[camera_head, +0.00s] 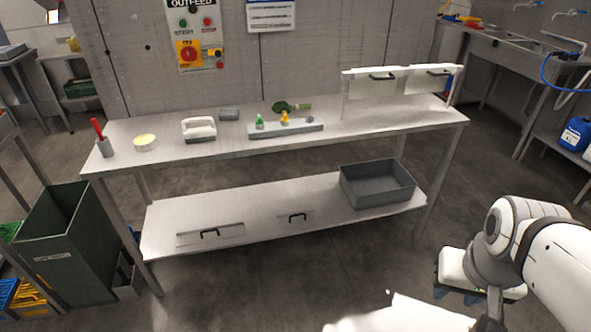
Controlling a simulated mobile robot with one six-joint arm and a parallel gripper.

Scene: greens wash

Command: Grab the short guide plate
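Two flat metal plates with black handles lie on the lower shelf of the steel table. The shorter one (288,222) is near the middle of the shelf and looks like the short guide plate. The longer plate (228,232) lies to its left. Two more pale plates with black handles, a left one (362,88) and a right one (425,84), stand upright at the right end of the tabletop. My arm is at the lower right, well apart from all the plates. I cannot make out my gripper's fingers there.
A grey bin (378,190) stands at the shelf's right end. The tabletop (350,125) holds a red-handled tool in a cup, a round tub (145,142), a white-handled block (199,128) and a grey bar with small coloured items. A green waste bin (70,245) stands left; the floor in front is open.

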